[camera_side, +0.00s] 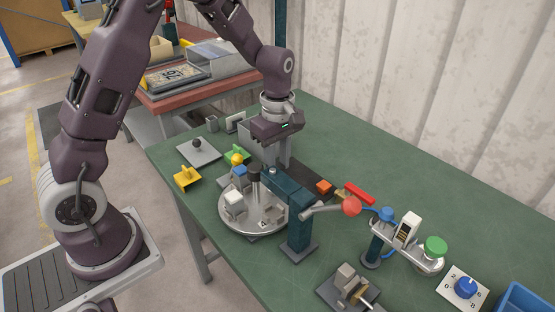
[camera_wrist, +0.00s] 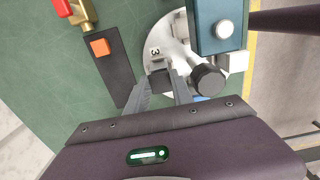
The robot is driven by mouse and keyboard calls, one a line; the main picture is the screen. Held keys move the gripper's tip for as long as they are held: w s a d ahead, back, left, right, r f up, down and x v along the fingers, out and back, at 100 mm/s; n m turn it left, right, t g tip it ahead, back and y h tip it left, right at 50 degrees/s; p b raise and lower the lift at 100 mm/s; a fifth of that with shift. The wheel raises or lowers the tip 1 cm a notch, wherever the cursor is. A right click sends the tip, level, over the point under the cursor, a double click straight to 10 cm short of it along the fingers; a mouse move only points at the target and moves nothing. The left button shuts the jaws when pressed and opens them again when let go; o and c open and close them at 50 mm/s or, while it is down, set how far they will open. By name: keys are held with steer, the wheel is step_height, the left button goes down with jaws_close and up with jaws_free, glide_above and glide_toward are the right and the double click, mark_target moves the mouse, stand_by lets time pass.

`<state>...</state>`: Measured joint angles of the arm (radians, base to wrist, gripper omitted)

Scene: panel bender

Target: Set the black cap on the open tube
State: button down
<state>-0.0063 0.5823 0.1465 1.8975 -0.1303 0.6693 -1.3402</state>
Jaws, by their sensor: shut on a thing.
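My gripper (camera_side: 281,158) points down behind the teal press head, its fingertips hidden there in the side view. In the wrist view my gripper (camera_wrist: 161,88) has its fingers closed on a small dark piece, which looks like the black cap (camera_wrist: 160,82) and is mostly hidden. This piece is over or at the edge of the round grey turntable (camera_side: 240,220), near the mark 3. The side view does not show it. I cannot clearly make out the open tube.
The teal press (camera_side: 300,225), with a red-knobbed lever (camera_side: 350,206), stands close beside my fingers. An orange block (camera_wrist: 100,47) lies on a dark strip (camera_wrist: 113,72). Green table is free at the back right.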

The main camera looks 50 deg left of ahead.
steer(key=shift+f, duration=0.55)
steer(key=c, duration=0.8)
jaws_free()
steer(key=shift+o, duration=0.2)
steer(key=shift+r, duration=4.5)
steer(key=s+d+r+m+t, duration=0.3)
steer(key=s+r+m, duration=0.75)
steer(key=s, duration=0.35)
steer(key=s+d+m+t, duration=0.1)
steer(key=s+m+t, duration=0.1)
steer(key=s+m, duration=0.5)
steer(key=s, duration=0.3)
steer(key=shift+t, duration=0.3)
